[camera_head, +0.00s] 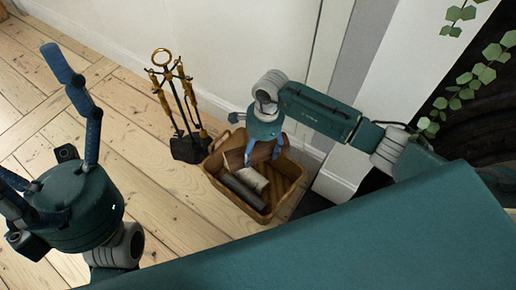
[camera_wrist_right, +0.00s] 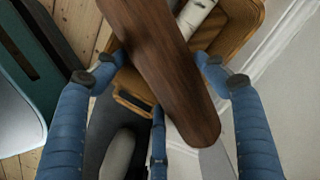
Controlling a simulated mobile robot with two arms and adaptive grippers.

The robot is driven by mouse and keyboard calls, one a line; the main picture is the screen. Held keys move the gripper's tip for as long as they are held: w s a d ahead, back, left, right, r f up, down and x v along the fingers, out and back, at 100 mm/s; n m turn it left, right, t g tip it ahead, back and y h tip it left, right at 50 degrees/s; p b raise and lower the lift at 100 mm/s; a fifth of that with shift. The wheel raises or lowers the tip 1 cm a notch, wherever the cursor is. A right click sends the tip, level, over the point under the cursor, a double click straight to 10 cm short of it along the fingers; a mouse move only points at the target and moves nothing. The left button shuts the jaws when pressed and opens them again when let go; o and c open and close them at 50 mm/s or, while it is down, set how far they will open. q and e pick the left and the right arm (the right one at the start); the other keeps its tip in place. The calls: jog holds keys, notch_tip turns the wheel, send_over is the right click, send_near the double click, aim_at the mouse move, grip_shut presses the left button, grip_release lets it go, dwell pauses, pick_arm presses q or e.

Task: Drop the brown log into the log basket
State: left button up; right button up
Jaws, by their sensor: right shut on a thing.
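The brown log (camera_wrist_right: 165,65) is held between the blue fingers of my right gripper (camera_wrist_right: 158,78) and runs diagonally across the right wrist view. In the head view my right gripper (camera_head: 263,150) is over the log basket (camera_head: 222,197), a brown woven basket on the floor. There the brown log (camera_head: 262,153) shows partly between the fingers, over the basket's back part; I cannot tell whether it touches anything below. The basket also shows behind the log in the right wrist view (camera_wrist_right: 240,30). My left gripper (camera_head: 27,118) has its fingers spread, empty, at the left.
A pale log (camera_head: 252,179) and a dark grey log (camera_head: 243,192) lie in the basket. A fire tool stand (camera_head: 185,105) with brass handles stands close to its left. The white wall is behind. Floorboards to the left are clear. A leafy plant (camera_head: 470,80) hangs at right.

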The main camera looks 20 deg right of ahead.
aim_at(258, 157)
notch_tip(258, 157, down, 3)
jog(key=shift+r+b, duration=0.2)
jog(key=shift+b, duration=0.7)
jog(key=shift+f+b, duration=0.5)
jog(key=shift+f, duration=0.2)
jog(key=o, duration=1.6)
jog(key=shift+c, duration=0.2)
jog(key=r, duration=0.4)
jog(key=d+r, duration=0.1)
jog(key=r, duration=0.7)
jog(key=shift+d, duration=0.2)
jog(key=shift+f, duration=0.1)
